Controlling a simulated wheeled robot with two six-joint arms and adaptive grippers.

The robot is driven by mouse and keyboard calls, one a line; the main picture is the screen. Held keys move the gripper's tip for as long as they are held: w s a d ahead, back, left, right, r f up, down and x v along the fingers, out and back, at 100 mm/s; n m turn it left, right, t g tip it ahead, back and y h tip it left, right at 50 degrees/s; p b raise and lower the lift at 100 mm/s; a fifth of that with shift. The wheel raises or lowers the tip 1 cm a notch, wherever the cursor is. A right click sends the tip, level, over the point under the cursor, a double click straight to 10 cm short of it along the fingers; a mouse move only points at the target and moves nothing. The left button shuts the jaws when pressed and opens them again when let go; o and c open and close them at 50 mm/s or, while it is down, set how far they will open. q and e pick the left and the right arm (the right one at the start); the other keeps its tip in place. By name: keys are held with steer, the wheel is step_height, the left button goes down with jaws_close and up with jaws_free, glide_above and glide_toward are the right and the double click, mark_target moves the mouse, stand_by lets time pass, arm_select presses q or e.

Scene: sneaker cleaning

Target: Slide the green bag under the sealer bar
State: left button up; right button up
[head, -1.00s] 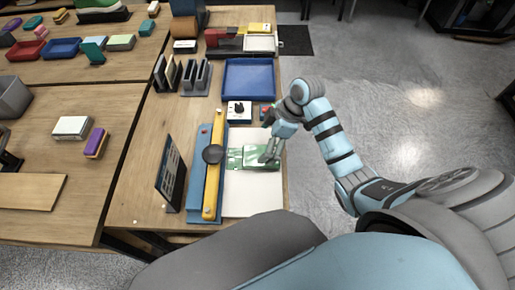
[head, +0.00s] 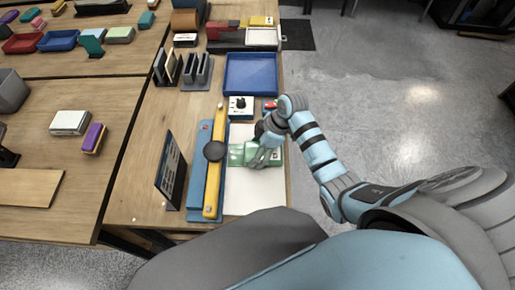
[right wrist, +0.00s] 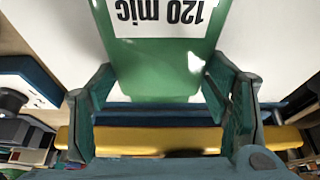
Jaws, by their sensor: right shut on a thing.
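The green bag (head: 237,154) lies on the white plate (head: 255,195), just right of the sealer's yellow bar (head: 212,180). Its left edge is close to the bar; I cannot tell whether it is under it. The bar has a dark round knob and lies along a blue base (head: 198,185). My right gripper (head: 259,153) is shut on the bag and partly covers it. In the right wrist view the bag (right wrist: 160,70) shows a white "120 mic" label, upside down, between the fingers. A dark shape (head: 7,157) at the left edge may be my left gripper; its state is unclear.
A white box with a black dial (head: 240,107) and a blue tray (head: 251,74) stand behind the plate. A dark upright panel (head: 171,172) stands left of the sealer. The plate's front part is clear. The table's right edge is close to my right arm.

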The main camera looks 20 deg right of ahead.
mark_target(238, 155)
steer(key=shift+w+a, duration=0.35)
steer(key=shift+a, duration=0.4)
steer(key=shift+w+a, duration=0.35)
steer(key=shift+a, duration=0.4)
steer(key=shift+w+a, duration=0.35)
steer(key=shift+a, duration=0.4)
steer(key=shift+r, duration=0.1)
steer(key=o, duration=1.3)
steer(key=shift+c, duration=0.2)
